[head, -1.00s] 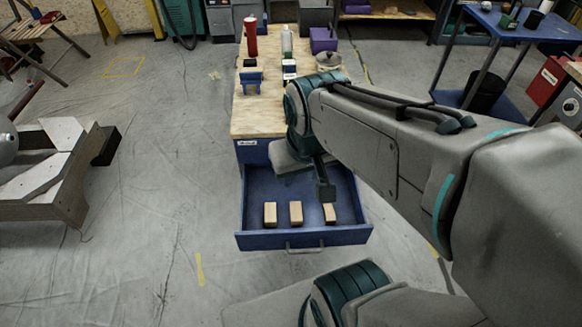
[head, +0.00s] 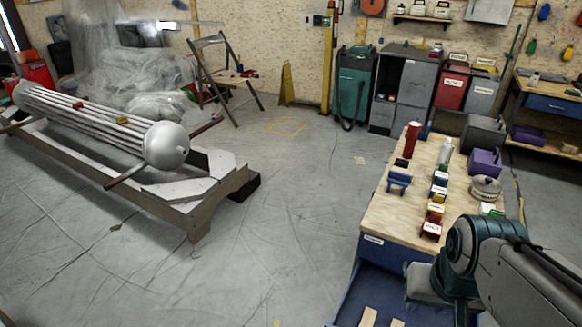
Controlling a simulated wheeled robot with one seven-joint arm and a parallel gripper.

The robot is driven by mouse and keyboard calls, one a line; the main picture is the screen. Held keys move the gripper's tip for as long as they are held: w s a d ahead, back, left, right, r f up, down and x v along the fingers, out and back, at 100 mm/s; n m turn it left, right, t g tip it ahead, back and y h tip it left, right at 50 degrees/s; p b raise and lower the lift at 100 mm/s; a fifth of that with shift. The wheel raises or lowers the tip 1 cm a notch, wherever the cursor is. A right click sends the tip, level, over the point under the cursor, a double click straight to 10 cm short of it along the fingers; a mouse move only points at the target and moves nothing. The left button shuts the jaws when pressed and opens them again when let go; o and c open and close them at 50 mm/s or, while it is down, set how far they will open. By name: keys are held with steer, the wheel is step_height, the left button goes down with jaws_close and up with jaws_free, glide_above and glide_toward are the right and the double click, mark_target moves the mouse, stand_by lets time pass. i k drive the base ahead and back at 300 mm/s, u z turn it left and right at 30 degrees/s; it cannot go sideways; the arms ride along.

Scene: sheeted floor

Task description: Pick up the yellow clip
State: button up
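A small yellow piece that looks like the yellow clip (head: 122,120) sits on top of a bundle of pale tubes (head: 70,112) in the left part of the head view. A small red piece (head: 78,105) sits further along the same bundle. My gripper (head: 462,312) is at the bottom right, by the blue drawer, far from the yellow piece. It is partly cut off by the frame's lower edge, and whether its fingers are open or shut does not show.
The tubes rest on a wooden cradle (head: 190,205) on the floor. A wooden-topped workbench (head: 385,225) with bottles and small boxes stands right, its blue drawer (head: 372,285) open. The sheeted floor (head: 270,215) between them is clear. A folding chair (head: 215,70) stands behind.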

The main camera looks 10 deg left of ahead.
mark_target(122, 119)
steer(key=u, duration=2.25)
steer(key=i, duration=6.45)
